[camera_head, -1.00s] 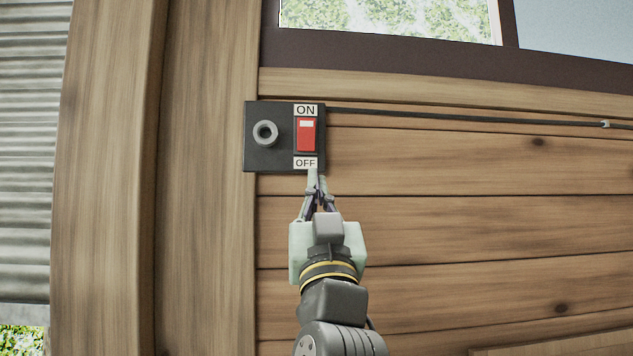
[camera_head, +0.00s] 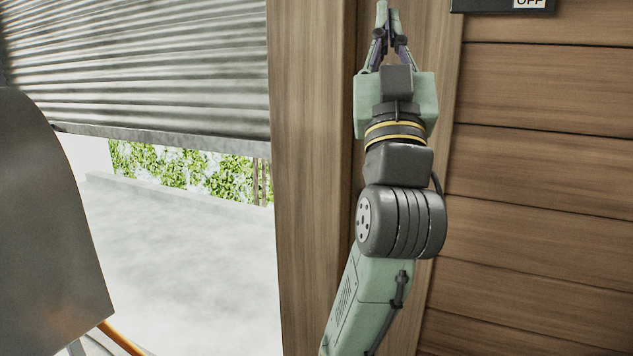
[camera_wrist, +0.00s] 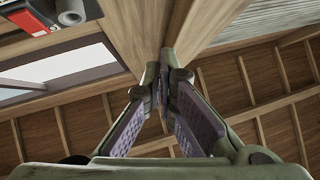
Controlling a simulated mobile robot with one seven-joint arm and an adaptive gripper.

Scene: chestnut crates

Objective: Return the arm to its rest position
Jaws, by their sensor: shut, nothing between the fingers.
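My gripper (camera_head: 387,12) is in the upper middle of the head view, with its fingers pointing up in front of a wooden post. Its fingertips meet and nothing is between them; the wrist view shows the closed fingers (camera_wrist: 163,65) too. My arm reaches up from the bottom of the head view, bent at the joint. The dark switch box (camera_head: 474,5) is cut off by the top edge, right of my gripper and apart from it. The wrist view shows its red rocker (camera_wrist: 37,13) and round grey knob (camera_wrist: 70,13) at upper left.
A wooden post (camera_head: 312,190) stands behind the arm, with a plank wall (camera_head: 540,150) to its right. At left a corrugated shutter (camera_head: 150,60) hangs above an opening onto pale ground (camera_head: 180,250). A grey curved panel (camera_head: 45,230) fills the lower left.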

